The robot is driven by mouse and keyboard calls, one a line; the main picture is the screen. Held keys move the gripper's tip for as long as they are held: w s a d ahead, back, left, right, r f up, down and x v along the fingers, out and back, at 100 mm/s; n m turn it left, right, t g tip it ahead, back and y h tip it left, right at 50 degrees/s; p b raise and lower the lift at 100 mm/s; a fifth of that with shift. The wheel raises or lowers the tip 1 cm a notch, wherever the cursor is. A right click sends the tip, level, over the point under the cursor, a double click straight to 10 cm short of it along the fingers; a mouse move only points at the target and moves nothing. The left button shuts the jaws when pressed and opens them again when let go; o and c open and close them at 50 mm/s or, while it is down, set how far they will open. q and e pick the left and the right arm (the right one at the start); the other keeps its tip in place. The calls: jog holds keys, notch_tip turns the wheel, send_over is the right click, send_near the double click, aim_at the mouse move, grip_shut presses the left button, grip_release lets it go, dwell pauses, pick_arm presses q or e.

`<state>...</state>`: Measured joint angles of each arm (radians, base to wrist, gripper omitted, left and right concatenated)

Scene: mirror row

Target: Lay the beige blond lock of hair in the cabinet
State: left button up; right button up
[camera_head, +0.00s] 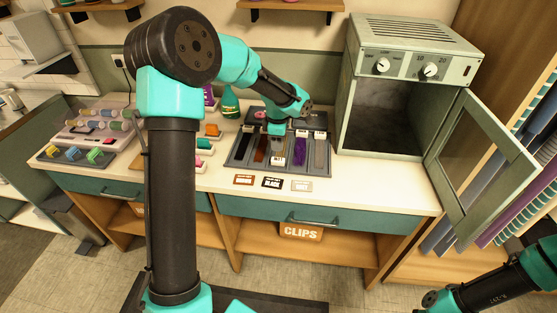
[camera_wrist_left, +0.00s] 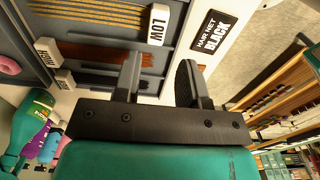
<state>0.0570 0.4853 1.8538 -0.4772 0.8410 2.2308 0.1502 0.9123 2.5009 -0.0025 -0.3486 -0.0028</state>
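The beige blond lock (camera_head: 279,146) lies in a middle slot of the dark tray (camera_head: 236,164), with a white tag at its near end. In the left wrist view the lock (camera_wrist_left: 95,18) shows as yellowish strands at the top, its tag reading LOW. My left gripper (camera_wrist_left: 160,78) is open and empty above the tray, its fingers apart, nearer the reddish-brown lock (camera_wrist_left: 100,55). It shows in the head view (camera_head: 276,130) over the tray's far part. The cabinet (camera_head: 390,115) stands right of the tray, its glass door (camera_head: 470,160) wide open and its inside dark. My right gripper is out of view.
Purple (camera_head: 299,152) and grey (camera_head: 320,155) locks lie beside the beige one. Small label cards (camera_head: 271,182) lie in front of the tray. A green bottle (camera_head: 230,102) stands behind left. The counter before the cabinet is clear; the open door juts forward.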

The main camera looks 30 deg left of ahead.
aim_at(278, 159)
pick_arm(q)
jog(key=shift+f, duration=1.45)
jog(key=shift+w+a+f, duration=0.1)
jog(key=shift+w+f, duration=0.05)
jog(key=shift+f, duration=2.5)
grip_shut()
jog(key=shift+r, duration=0.1)
